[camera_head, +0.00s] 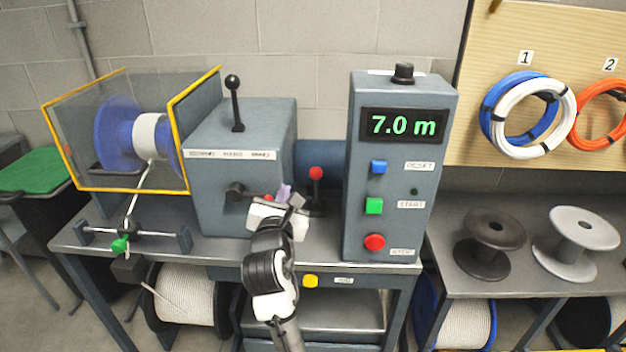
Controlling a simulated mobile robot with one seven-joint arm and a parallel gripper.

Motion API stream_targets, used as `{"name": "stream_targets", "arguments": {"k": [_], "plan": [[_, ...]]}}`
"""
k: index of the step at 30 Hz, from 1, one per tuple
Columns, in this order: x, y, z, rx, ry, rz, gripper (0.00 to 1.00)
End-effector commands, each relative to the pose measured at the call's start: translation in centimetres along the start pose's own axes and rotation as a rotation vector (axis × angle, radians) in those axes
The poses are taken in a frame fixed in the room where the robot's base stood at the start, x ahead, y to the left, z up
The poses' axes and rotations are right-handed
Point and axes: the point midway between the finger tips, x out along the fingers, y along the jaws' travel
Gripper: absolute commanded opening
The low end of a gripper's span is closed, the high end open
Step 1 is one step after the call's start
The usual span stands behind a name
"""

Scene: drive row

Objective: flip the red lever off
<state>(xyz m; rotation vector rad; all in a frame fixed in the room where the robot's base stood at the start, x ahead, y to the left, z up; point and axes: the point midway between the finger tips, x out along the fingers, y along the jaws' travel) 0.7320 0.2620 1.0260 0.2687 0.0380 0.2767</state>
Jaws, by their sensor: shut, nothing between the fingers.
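A lever with a red ball (316,172) stands about upright on a dark stem, right of the grey gearbox (238,150). A second lever (236,192), on the gearbox front, points right from a dark hub, with a small red tip (268,197) partly hidden by my gripper. I cannot tell which one the task means. My gripper (287,194) is shut and empty, its fingertips just right of the red tip and left of and below the red ball. Whether it touches either lever is unclear.
A black-knobbed lever (234,100) rises from the gearbox top. To the right, the control box (402,165) reads 7.0 m and carries blue, green and red buttons. A yellow-edged clear guard (75,150) encloses a blue reel at left. A yellow button (310,281) is on the bench front.

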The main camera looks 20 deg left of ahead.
Motion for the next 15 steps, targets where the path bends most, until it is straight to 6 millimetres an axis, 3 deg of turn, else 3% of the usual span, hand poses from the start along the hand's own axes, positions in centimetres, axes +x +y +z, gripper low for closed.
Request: {"name": "stream_targets", "arguments": {"k": [3,6,11,15], "plan": [[0.6,-3.0,-1.8,-0.169,0.070,-0.090,0.00],[0.8,-4.3,-2.5,-0.249,0.105,-0.126,0.00],[1.6,-4.8,-2.8,-0.284,0.121,-0.140,0.00],[3.7,-5.1,-2.8,-0.281,0.120,-0.139,0.00]]}}
